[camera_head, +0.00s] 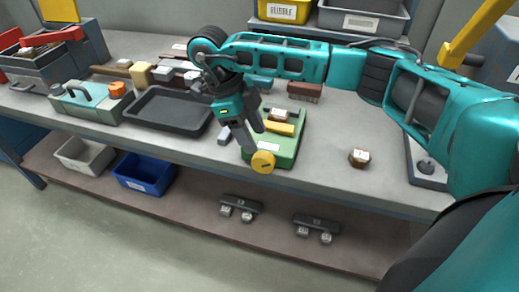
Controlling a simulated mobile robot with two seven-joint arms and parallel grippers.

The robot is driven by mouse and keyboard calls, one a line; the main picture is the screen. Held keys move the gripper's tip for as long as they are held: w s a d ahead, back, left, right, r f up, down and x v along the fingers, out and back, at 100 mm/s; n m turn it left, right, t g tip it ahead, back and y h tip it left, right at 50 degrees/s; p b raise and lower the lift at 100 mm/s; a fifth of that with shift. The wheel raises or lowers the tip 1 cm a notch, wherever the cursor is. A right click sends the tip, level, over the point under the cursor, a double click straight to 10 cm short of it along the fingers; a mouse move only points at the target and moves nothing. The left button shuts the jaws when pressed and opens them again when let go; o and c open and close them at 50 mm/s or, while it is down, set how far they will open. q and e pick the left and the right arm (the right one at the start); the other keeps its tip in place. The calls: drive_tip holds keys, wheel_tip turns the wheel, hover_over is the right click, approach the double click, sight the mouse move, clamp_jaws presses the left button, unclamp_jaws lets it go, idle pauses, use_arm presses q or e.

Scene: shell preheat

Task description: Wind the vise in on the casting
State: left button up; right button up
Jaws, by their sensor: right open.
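The green vise (286,155) sits at the front edge of the bench, with a round yellow handwheel (263,162) on its near end. A small brown casting (278,114) with a pale top sits in it behind a yellow bar (281,129). I cannot tell whether the jaws touch the casting. My right gripper (252,139) is open and points down at the vise's left side, just above and behind the handwheel. Its fingers hide part of the vise. My left gripper is not in view.
A black tray (168,112) lies left of the vise, with a green box (88,105) farther left. A brown hex piece (359,157) stands on the bench to the right. Blue (146,178) and grey bins (84,156) sit on the lower shelf.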

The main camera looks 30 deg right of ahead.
sight(263, 154)
drive_tip(key=shift+x, duration=2.3)
clamp_jaws()
